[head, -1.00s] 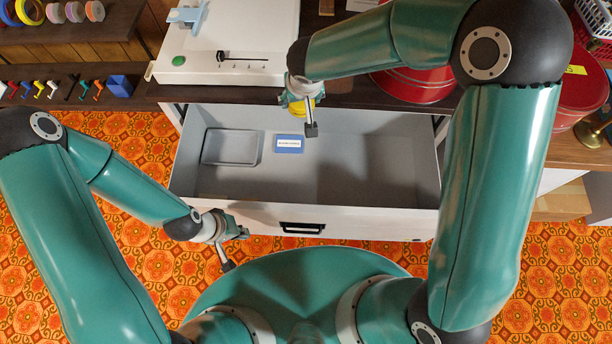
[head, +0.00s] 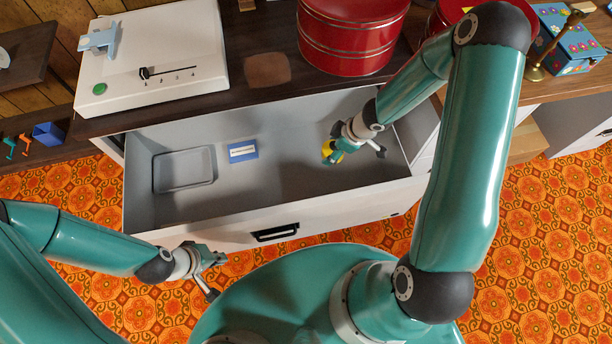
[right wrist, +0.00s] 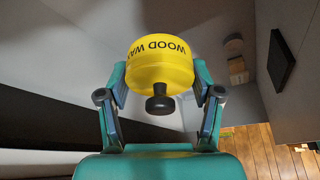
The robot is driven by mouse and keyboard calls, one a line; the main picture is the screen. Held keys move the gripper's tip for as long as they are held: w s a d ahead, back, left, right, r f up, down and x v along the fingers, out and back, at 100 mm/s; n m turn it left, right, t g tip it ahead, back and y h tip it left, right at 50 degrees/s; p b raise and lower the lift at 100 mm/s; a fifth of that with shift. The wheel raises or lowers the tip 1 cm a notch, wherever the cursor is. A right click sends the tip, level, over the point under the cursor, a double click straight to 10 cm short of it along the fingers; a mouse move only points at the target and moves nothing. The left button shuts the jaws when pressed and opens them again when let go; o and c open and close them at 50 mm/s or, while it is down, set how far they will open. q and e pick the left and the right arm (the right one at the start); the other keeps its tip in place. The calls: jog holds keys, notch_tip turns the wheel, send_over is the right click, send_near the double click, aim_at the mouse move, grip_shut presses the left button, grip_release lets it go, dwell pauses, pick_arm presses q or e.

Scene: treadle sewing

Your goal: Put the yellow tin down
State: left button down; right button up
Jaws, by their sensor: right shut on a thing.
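The yellow tin (right wrist: 160,62), lettered "WOOD WAX", is between the fingers of my right gripper (right wrist: 160,85) in the right wrist view. A dark knob shows in front of it there. In the head view the right gripper (head: 340,148) is shut on the tin (head: 331,151), inside the open drawer (head: 300,205) towards its right end. The arm and fingers hide most of the tin there. I cannot tell whether it touches the drawer floor. My left gripper (head: 212,272) is empty in front of the drawer; its fingertips look apart.
A grey tray (head: 184,170) and a blue card with a white label (head: 243,151) lie in the drawer's left half. On the top behind are a white machine (head: 155,65) and a red round tin (head: 352,35). The drawer's middle floor is clear.

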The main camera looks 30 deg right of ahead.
aim_at(324, 180)
notch_tip(324, 180, down, 20)
jog(key=b, duration=1.9)
jog(key=shift+b, duration=0.4)
jog(key=shift+r, duration=0.1)
jog(key=o, duration=1.2)
jog(key=p+v, duration=1.1)
jog(key=v, duration=0.1)
